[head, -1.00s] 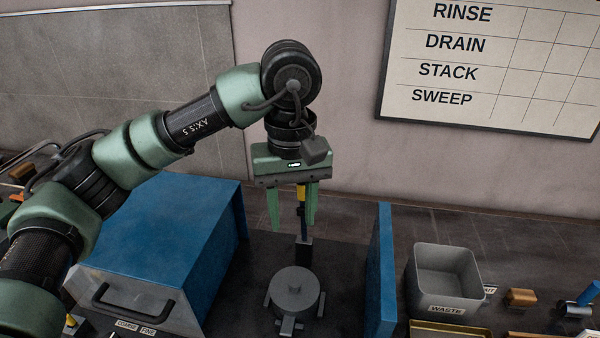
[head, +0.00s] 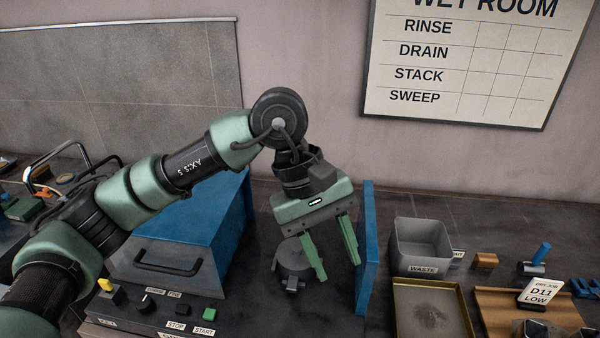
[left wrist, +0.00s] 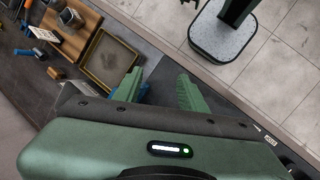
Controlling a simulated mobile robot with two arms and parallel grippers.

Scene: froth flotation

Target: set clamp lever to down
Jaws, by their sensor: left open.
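My left gripper (head: 337,270) is open, tilted, with its green fingers pointing down between the round grey lugged part (head: 292,257) and the upright blue panel (head: 367,250). The left finger overlaps the edge of the grey part in the head view; I cannot tell if they touch. In the left wrist view my left gripper (left wrist: 158,76) shows spread fingers with nothing seen held between them. The clamp lever, a dark upright post with a yellow piece in the earlier view, cannot be made out now; the gripper may hide it. My right gripper is not in view.
The blue box (head: 195,215) with a black handle stands left, above a panel with a green START button (head: 210,314) and a yellow switch (head: 105,285). Right of the blue panel are a grey WASTE bin (head: 422,245), a yellow-rimmed tray (head: 467,300) and a brown board (head: 510,308).

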